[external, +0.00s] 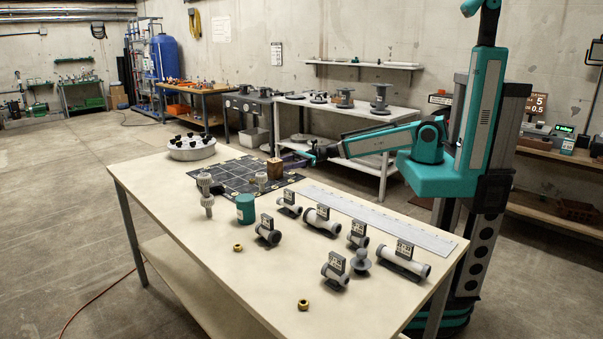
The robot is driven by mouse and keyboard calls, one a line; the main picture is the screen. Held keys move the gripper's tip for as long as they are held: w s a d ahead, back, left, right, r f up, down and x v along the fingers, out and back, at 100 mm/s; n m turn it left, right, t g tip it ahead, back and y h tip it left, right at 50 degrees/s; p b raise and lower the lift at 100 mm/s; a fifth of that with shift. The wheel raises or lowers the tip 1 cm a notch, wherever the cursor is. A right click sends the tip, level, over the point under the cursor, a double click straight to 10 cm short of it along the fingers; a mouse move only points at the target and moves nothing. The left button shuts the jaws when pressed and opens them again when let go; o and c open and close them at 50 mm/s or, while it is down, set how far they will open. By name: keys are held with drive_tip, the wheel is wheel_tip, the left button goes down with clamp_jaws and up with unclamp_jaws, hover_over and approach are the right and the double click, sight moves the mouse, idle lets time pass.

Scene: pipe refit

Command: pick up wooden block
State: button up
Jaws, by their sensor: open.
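The wooden block (275,168) is a small brown cube standing on the dark gridded mat (236,183) near its right side, towards the back of the table. My gripper (291,158) is at the end of the arm that reaches in from the right. It is low over the mat's right edge, just to the right of the block. The jaws are open and small in this view; I cannot tell whether they touch the block or surround part of it.
A round white tray with black knobs (191,151) stands behind the mat. Grey fittings (207,200) and a teal cylinder (245,209) stand in front. A long ruler (385,220) and several tagged pipe pieces (322,219) fill the right. The table's front left is clear.

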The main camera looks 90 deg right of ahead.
sight(275, 167)
drive_tip(key=shift+w+a, duration=0.1)
drive_tip(key=shift+p+x, duration=0.9)
drive_tip(key=shift+x, duration=1.6)
drive_tip(key=c, duration=1.2)
